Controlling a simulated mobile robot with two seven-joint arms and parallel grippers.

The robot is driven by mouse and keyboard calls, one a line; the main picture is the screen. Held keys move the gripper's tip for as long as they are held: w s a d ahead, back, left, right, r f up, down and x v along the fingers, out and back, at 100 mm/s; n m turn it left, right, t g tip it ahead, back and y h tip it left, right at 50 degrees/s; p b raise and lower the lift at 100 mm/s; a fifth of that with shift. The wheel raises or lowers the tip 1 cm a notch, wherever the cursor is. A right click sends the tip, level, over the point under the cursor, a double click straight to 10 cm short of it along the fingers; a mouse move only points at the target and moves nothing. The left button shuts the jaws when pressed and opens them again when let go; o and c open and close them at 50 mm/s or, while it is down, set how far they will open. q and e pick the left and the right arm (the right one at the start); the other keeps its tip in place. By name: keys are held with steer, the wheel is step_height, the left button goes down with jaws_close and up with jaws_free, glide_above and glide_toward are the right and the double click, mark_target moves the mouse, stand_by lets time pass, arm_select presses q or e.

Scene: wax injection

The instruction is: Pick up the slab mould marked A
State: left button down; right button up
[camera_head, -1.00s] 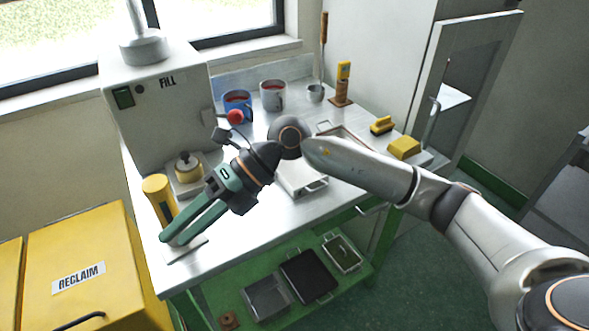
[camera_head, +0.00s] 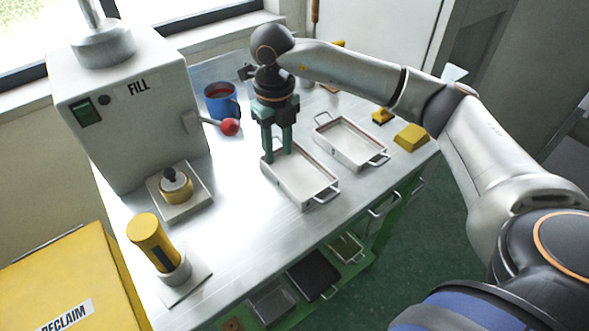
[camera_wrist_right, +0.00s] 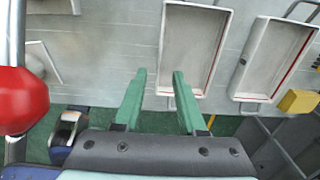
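Two shallow pale trays with wire end handles lie on the steel table. I can read no letter A on either one. The left tray (camera_head: 305,184) is near the table's middle, and the right tray (camera_head: 350,146) lies beside it. Both show in the wrist view, the nearer one (camera_wrist_right: 192,45) ahead of my fingers and the other one (camera_wrist_right: 272,60) to its right. My right gripper (camera_head: 278,154) points down at the left tray's far left end, green fingers apart and nothing between them. Whether it touches the tray is unclear. My left gripper is out of view.
The FILL machine (camera_head: 125,100) with a red-knobbed lever (camera_head: 229,127) stands left, a brass-coloured pot (camera_head: 177,190) before it. A blue mug (camera_head: 221,101) stands behind. A yellow cylinder (camera_head: 152,238) is front left, a yellow block (camera_head: 411,137) right. The table's front middle is clear.

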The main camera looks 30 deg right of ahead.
mark_target(279, 179)
step_height(279, 179, down, 9)
steer(key=shift+r+p, duration=0.1)
steer(key=shift+p, duration=0.35)
jaws_close()
stand_by(1.3)
